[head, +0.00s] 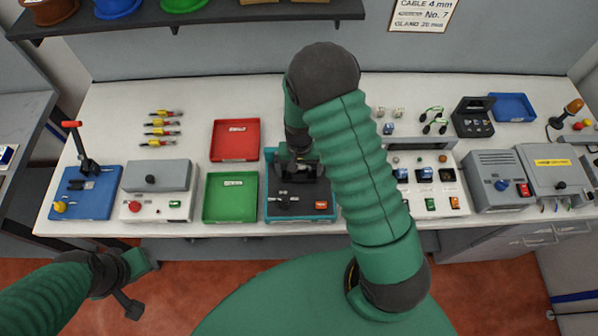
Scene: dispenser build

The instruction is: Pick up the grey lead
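I cannot make out a grey lead for certain. Several short pieces with yellow and red parts (161,132) lie in a column at the back left of the white bench. A pair of green looped leads (434,121) lies at the back right. My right gripper (297,170) points down over the teal-edged station (270,214) in the middle; its fingers are dark against dark parts, so its opening and any contents are hidden. My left gripper (134,290) hangs low at the left, in front of the bench and over the floor, apart from everything; its finger opening is unclear.
A red tray (235,141) and a green tray (230,198) sit left of the station. A blue fixture with a red-handled lever (78,145) and a grey box (158,176) stand further left. Grey boxes (497,178) and a blue tray (513,107) are at the right.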

